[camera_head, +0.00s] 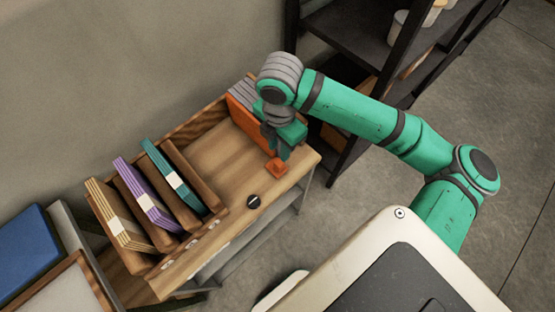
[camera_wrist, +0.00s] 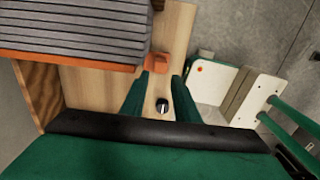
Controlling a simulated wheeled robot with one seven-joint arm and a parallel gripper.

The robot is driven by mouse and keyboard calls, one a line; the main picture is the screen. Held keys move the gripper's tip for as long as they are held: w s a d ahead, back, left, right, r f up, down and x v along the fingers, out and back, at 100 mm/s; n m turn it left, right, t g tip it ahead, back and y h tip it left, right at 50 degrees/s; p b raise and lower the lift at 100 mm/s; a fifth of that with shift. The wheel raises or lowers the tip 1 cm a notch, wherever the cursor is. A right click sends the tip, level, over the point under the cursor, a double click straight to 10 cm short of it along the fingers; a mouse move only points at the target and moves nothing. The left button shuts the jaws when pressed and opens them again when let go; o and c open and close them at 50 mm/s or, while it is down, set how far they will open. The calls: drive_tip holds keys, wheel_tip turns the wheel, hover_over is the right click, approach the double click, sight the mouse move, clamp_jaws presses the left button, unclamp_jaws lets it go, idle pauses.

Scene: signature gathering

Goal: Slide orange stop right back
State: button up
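The orange stop (camera_head: 251,129) is an upright panel across the right part of the wooden tray (camera_head: 215,155), with a small orange tab (camera_head: 276,167) at its front end. In the wrist view the stop's orange edge (camera_wrist: 75,60) runs along a grey stack, and the tab (camera_wrist: 158,62) sticks out at its end. My gripper (camera_head: 284,151) is above the tray by the tab and hides part of the stop. In the wrist view my gripper's (camera_wrist: 165,76) green fingers are apart with nothing between them; the tab is just beyond the left fingertip. I cannot tell whether they touch.
A grey ribbed stack (camera_head: 242,91) stands behind the stop. Yellow, purple (camera_head: 147,197) and teal (camera_head: 174,178) bundles lean in wooden slots at the left. A black knob (camera_head: 254,201) sits near the tray's front edge. The tray floor between slots and stop is clear. A dark shelf (camera_head: 350,45) stands behind.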

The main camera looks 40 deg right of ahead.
sight(279, 162)
wheel_tip(279, 162, down, 9)
drive_tip(key=shift+f, duration=0.15)
idle(0.4)
clamp_jaws()
